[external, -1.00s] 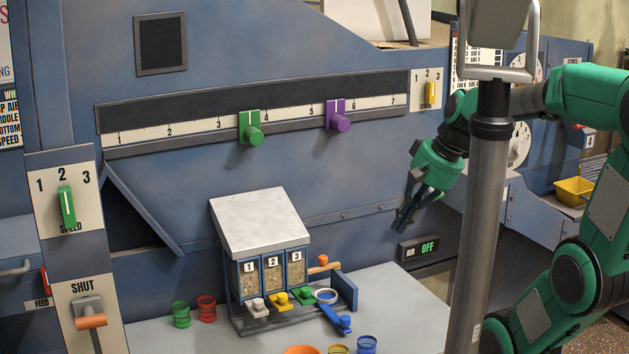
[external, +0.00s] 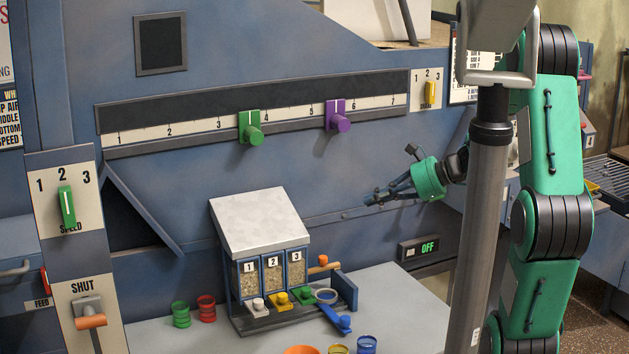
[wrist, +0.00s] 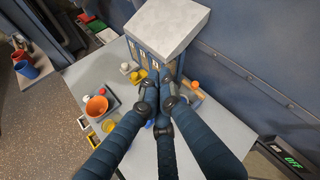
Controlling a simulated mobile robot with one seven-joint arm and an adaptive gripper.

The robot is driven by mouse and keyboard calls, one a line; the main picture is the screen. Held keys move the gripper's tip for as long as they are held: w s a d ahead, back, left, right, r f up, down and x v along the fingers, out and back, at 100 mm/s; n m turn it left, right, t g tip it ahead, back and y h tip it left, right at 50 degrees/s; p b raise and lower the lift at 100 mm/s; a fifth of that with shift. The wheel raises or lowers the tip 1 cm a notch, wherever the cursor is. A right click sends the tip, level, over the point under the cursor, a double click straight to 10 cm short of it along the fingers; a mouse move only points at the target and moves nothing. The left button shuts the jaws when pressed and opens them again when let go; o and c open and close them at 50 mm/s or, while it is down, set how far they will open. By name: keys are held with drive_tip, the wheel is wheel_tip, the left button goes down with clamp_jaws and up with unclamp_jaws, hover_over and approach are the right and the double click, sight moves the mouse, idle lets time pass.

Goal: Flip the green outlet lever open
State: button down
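The green outlet lever (external: 303,294) is a small green knob below compartment 3 of the small bin unit (external: 262,222), right of the yellow lever (external: 280,298) and left of a blue lever (external: 338,318). In the external view my gripper (external: 370,199) is in the air above and right of the bins, fingers pointing left. Its fingertips look close together with nothing between them. In the wrist view my gripper (wrist: 162,80) points toward the bin front, and its dark fingers hide the green lever. I see no contact with the lever.
An orange knob (external: 323,260) sticks out at the right of the bins. A grey post (external: 485,210) stands before my arm. Green (external: 181,314) and red (external: 206,307) cups stand left of the bins. The grey tabletop (external: 400,300) is clear at the right.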

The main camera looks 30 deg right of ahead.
drive_tip(key=w+d+f+m+t+h, duration=0.25)
drive_tip(key=w+d+f+m, duration=0.2)
drive_tip(key=d, duration=0.45)
drive_tip(key=w+d+f+m+t+h, duration=0.1)
drive_tip(key=w+d+f+m+t, duration=0.3)
drive_tip(key=d, duration=0.5)
drive_tip(key=d+f+m+h, duration=0.3)
drive_tip(key=d+f+m, duration=0.1)
drive_tip(key=d, duration=0.5)
drive_tip(key=d+f+m+t+h, duration=0.1)
drive_tip(key=d+f+m+h, duration=0.2)
drive_tip(key=d+f+m, duration=0.2)
drive_tip(key=d+f, duration=0.2)
drive_tip(key=d, duration=0.2)
drive_tip(key=shift+s, duration=0.2)
drive_tip(key=shift+w+f+t+b, duration=0.1)
drive_tip(key=shift+w+t+b, duration=0.05)
drive_tip(key=shift+t+b, duration=0.15)
drive_tip(key=w+f+b, duration=0.1)
drive_tip(key=w+b, duration=0.1)
drive_tip(key=w, duration=0.8)
drive_tip(key=shift+s+r, duration=0.3)
drive_tip(key=shift+r, duration=0.65)
drive_tip(key=shift+s+r, duration=0.3)
drive_tip(key=shift+r, duration=0.6)
